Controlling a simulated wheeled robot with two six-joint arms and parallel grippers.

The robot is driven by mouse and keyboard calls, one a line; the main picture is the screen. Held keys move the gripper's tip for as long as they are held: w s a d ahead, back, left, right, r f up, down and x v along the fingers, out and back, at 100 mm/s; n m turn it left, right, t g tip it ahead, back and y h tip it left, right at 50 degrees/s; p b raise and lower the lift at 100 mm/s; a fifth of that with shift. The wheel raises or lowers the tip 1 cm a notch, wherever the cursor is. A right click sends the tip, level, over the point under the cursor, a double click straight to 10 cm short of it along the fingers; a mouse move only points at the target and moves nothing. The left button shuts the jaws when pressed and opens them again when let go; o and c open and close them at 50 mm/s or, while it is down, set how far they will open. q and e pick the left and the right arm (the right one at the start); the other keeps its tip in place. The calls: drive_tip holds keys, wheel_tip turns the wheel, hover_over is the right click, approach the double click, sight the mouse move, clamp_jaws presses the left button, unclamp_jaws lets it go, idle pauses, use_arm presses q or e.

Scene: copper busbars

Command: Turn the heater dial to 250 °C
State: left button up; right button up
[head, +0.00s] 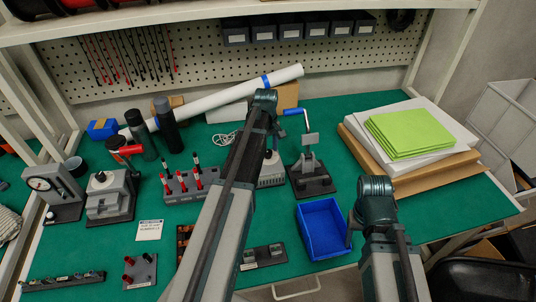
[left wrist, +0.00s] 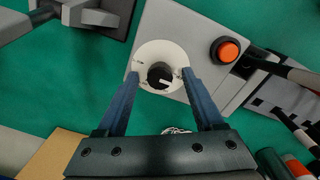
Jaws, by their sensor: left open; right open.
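The heater is a pale grey box (head: 271,176), partly hidden behind my left arm in the head view. In the left wrist view its top (left wrist: 195,25) carries a white round scale (left wrist: 148,52) with a black dial knob (left wrist: 158,72) in the middle. A white pointer mark on the knob points towards the right of the picture; the scale figures are too small to read. My left gripper (left wrist: 160,74) is open, with one finger on each side of the knob and gaps visible to it. My right gripper (head: 350,228) is open and empty, near the blue tray's right edge.
An orange button (left wrist: 229,50) sits on the heater beside the dial. A stand with a blue handle (head: 312,178) is right of the heater; a rack with red-handled tools (head: 184,190) is left. The blue tray (head: 322,230) stands in front. Green sheets (head: 410,132) lie at right.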

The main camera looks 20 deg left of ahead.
use_arm(q)
clamp_jaws()
idle(0.3)
drive_tip(key=shift+m, duration=0.3)
drive_tip(key=m, duration=1.1)
drive_tip(key=shift+m, duration=0.4)
drive_tip(key=m, duration=0.5)
drive_tip(key=shift+g, duration=0.3)
drive_tip(key=m, duration=0.6)
drive_tip(key=shift+m, duration=0.3)
